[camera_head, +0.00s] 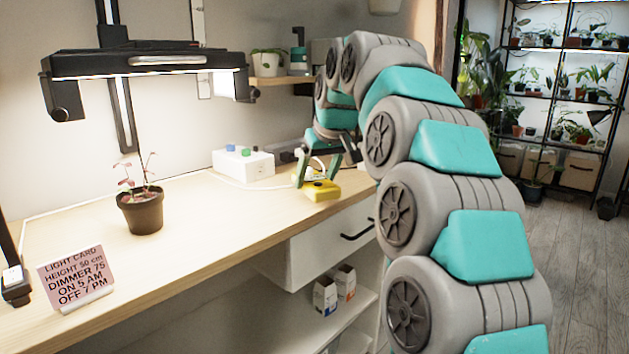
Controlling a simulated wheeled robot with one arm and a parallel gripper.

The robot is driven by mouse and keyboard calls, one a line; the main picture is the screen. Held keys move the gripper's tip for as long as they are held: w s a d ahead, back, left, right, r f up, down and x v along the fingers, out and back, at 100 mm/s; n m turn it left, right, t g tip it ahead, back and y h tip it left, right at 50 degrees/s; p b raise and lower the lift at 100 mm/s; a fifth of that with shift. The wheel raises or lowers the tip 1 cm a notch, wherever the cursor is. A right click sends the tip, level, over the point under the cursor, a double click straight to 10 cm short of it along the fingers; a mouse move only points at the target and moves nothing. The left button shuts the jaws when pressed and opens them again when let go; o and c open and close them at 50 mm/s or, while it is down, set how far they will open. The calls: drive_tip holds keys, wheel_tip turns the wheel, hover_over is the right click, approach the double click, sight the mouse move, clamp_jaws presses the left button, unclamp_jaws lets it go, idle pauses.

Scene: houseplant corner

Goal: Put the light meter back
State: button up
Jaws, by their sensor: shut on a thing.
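A yellow device (322,191), which looks like the light meter, is at the right part of the bench top, by its front edge. My gripper (325,172) reaches down from above and is shut on it. The fingers partly cover its upper side. I cannot tell whether it touches the wood or hangs just above it. No marked place for the meter can be made out.
A white box with coloured knobs (243,162) stands on the bench (215,215) behind. A potted seedling (141,208) stands under the lamp (150,62). A light card (76,280) is at the front left. The middle bench is clear. A drawer (335,245) is below.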

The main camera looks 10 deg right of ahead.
drive_tip(key=w, duration=0.2)
drive_tip(key=w+p, duration=0.1)
drive_tip(key=w, duration=0.2)
drive_tip(key=w+d, duration=0.1)
drive_tip(key=w, duration=0.2)
drive_tip(key=shift+w+d+f, duration=0.1)
drive_tip(key=shift+w+f, duration=0.05)
drive_tip(key=shift+f, duration=2)
drive_tip(key=shift+f, duration=0.15)
drive_tip(key=o, duration=1.6)
drive_tip(key=shift+c, duration=0.2)
drive_tip(key=v, duration=1.2)
drive_tip(key=shift+p, duration=0.35)
